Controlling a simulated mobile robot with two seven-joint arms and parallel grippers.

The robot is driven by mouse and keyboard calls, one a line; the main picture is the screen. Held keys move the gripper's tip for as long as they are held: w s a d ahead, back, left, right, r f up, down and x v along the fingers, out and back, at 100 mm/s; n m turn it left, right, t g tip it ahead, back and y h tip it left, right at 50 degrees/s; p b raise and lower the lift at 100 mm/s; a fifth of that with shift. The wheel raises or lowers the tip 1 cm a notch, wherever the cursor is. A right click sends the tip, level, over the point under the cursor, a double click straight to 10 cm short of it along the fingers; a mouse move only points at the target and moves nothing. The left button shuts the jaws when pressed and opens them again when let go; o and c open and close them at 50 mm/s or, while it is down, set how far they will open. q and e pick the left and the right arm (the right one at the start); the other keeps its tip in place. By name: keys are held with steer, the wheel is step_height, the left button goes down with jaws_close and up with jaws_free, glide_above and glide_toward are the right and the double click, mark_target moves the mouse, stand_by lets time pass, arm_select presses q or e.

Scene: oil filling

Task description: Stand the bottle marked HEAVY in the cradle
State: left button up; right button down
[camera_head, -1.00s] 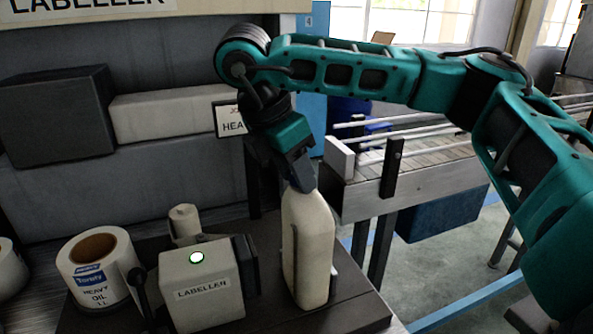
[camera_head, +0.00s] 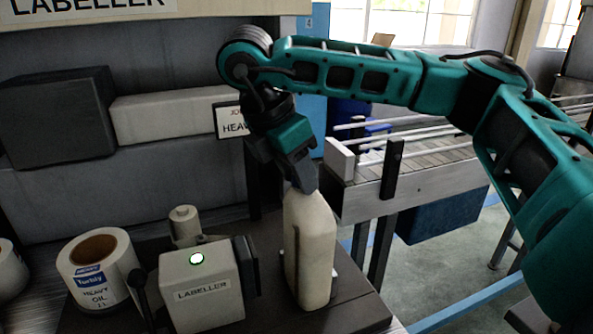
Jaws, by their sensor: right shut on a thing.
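A cream bottle (camera_head: 310,250) stands nearly upright on the dark board beside the labeller, in the head view. No label or mark shows on its visible side. My right gripper (camera_head: 303,186) comes down from above and is shut on the bottle's top, hiding the neck and cap. The cradle cannot be made out; if it is under or behind the bottle, the bottle hides it. A sign (camera_head: 231,121) reading "HEA…" hangs behind, partly covered by my right arm. My left gripper is not in view.
The labeller box (camera_head: 203,289) with a lit green button stands close left of the bottle. A roll of HEAVY OIL labels (camera_head: 97,270) sits further left. A conveyor (camera_head: 430,160) lies behind to the right. The dark board (camera_head: 355,310) is bare at front right.

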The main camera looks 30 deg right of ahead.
stand_by(0.4)
steer(key=shift+f, duration=0.1)
stand_by(0.3)
steer(key=c, duration=0.8)
jaws_free()
steer(key=shift+c, duration=0.2)
steer(key=shift+o, duration=1.4)
steer(key=shift+f, duration=0.15)
steer(key=o, duration=0.5)
